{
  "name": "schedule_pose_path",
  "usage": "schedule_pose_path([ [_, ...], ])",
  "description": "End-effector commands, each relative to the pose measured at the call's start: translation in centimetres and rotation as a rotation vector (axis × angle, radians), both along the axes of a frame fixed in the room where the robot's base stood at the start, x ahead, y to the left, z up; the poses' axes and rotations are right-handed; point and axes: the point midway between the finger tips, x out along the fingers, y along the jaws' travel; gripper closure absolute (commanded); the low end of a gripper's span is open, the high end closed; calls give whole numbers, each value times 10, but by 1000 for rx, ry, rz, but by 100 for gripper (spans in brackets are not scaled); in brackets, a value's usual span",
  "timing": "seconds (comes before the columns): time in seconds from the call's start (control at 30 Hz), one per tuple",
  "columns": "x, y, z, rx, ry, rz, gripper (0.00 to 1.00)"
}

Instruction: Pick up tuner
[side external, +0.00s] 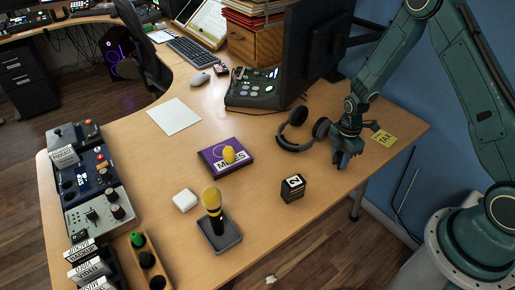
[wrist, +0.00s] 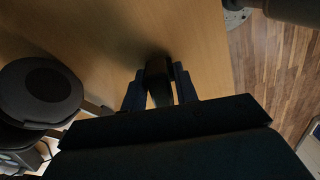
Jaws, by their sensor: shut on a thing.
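My gripper (side external: 343,160) is over the right part of the desk, just right of the headphones. In the wrist view my gripper (wrist: 160,82) is shut on a small dark object (wrist: 157,69), which I take to be the tuner. It sits between the two fingertips, and its details are lost in shadow. In the side view the fingers hide most or all of it. I cannot tell whether it touches the desk.
Black headphones (side external: 295,131) lie close beside my gripper and also show in the wrist view (wrist: 38,92). A yellow note (side external: 384,138) lies to the right. A black block (side external: 293,188), a purple box (side external: 226,158) and a microphone on a stand (side external: 213,212) stand nearer the front.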

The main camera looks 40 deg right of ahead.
Motion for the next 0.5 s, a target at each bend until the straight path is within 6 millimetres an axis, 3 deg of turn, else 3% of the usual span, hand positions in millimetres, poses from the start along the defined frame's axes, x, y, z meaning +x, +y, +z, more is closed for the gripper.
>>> schedule_pose_path([
  [0.27, 1, 0, 9, 0, -2, 0, 92],
  [0.5, 1, 0, 33, -1, -3, 0, 92],
])
